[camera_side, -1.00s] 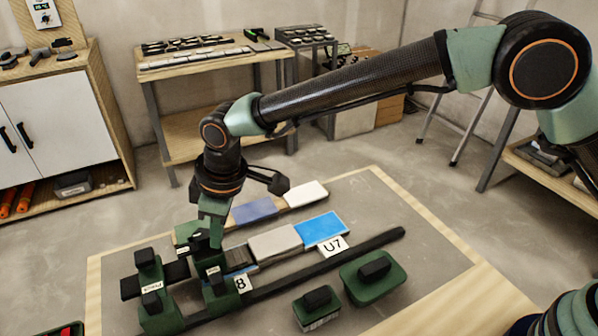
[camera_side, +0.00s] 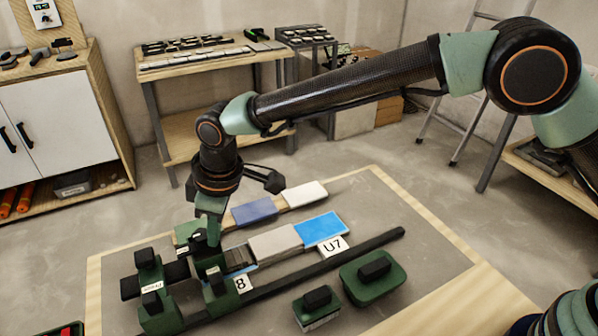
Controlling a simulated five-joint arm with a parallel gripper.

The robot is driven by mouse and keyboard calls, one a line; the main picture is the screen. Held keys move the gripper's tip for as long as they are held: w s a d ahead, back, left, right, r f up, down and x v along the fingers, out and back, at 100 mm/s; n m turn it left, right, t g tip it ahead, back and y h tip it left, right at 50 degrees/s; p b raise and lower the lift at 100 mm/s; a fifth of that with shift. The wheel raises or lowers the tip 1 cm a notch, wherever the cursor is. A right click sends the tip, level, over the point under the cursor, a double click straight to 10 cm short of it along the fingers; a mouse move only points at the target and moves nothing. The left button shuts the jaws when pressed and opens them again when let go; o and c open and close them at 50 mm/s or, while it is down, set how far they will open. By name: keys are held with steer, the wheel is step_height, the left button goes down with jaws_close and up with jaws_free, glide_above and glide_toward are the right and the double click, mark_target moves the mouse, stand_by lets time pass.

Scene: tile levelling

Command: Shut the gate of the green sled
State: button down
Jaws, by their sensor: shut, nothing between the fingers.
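The green sled (camera_side: 158,316) stands at the front left of the work board, with green posts, black knobs and small white labels. A dark bar (camera_side: 176,270) runs between its posts near the black block at its left; I cannot tell for sure whether this is the gate, or whether the gate is open. My gripper (camera_side: 207,242) points down just behind and above the sled's right part. Its fingers are shut and empty. I cannot tell whether they touch the sled.
A grey tile (camera_side: 275,243), a blue tile (camera_side: 321,229), a slate-blue tile (camera_side: 254,211) and a white tile (camera_side: 306,194) lie right of the sled. A black rail (camera_side: 330,265) runs along the front. Two green blocks with black knobs (camera_side: 374,284) (camera_side: 317,308) stand before it.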

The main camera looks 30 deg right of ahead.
steer(key=shift+w+d, duration=0.35)
steer(key=shift+w, duration=0.1)
steer(key=shift+w+d, duration=0.1)
steer(key=shift+w, duration=0.35)
stand_by(0.5)
steer(key=shift+d, duration=0.1)
step_height(320, 180, up, 6)
steer(key=shift+d, duration=0.3)
stand_by(0.5)
steer(key=shift+s, duration=0.1)
steer(key=shift+s+a+f, duration=0.2)
steer(key=shift+s+f, duration=0.15)
steer(key=shift+f, duration=0.65)
steer(key=shift+s+a+f, duration=0.2)
steer(key=shift+s+f, duration=0.1)
steer(key=shift+f, duration=0.7)
steer(key=shift+s+a+f, duration=0.2)
steer(key=shift+s+f, duration=0.15)
steer(key=shift+f, duration=0.65)
